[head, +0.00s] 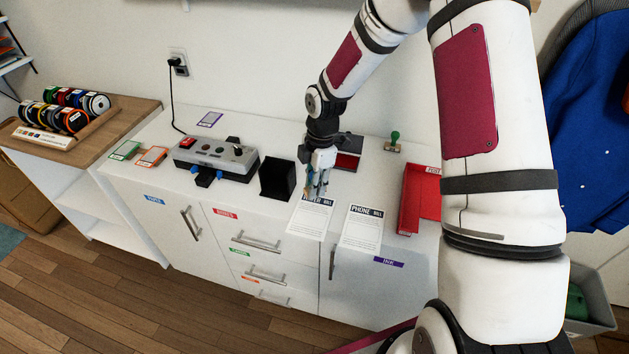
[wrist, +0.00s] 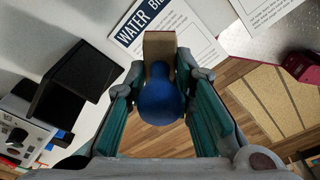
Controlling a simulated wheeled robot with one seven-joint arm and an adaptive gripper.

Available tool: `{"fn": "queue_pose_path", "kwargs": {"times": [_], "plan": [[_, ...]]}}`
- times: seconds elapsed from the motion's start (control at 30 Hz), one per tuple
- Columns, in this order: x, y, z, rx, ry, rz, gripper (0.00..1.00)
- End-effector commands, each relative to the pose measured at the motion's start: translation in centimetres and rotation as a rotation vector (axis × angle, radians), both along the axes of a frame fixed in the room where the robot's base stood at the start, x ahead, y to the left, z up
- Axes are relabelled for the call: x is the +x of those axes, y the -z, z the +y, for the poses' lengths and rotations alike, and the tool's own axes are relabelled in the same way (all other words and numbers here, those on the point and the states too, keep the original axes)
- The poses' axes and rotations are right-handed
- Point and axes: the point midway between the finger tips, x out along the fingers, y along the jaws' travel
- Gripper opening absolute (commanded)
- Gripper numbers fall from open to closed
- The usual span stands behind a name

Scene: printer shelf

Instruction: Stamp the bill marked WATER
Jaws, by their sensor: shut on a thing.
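The WATER bill (wrist: 138,22) is a white sheet with a dark title band; in the head view (head: 309,222) it hangs partly over the counter's front edge, its title partly covered by my gripper. My gripper (head: 318,190) is shut on a stamp with a round blue knob (wrist: 160,98) and a wooden block (wrist: 159,46). The stamp is over the bill's titled end; I cannot tell whether it touches the paper. The PHONE bill (head: 361,230) lies just to the right. An open ink pad with a red face (head: 347,161) is behind my gripper.
A black open box (head: 277,178) stands left of my gripper, beside a grey device (head: 215,157) with buttons. A red tray (head: 411,200) is at the right. A green-handled stamp (head: 394,140) stands at the back. Small cards lie at the left.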

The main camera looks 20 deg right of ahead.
Motion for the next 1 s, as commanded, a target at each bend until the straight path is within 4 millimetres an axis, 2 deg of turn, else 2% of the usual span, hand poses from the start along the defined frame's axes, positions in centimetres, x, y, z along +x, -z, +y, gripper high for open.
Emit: {"fn": "queue_pose_path", "kwargs": {"times": [0.17,0.6,1.0], "plan": [[0.0,0.7,0.0,0.000,-0.007,0.000,0.05],[0.1,4.9,0.0,0.001,-0.007,0.001,0.05],[0.0,6.0,0.0,0.000,-0.006,-0.001,0.05]]}}
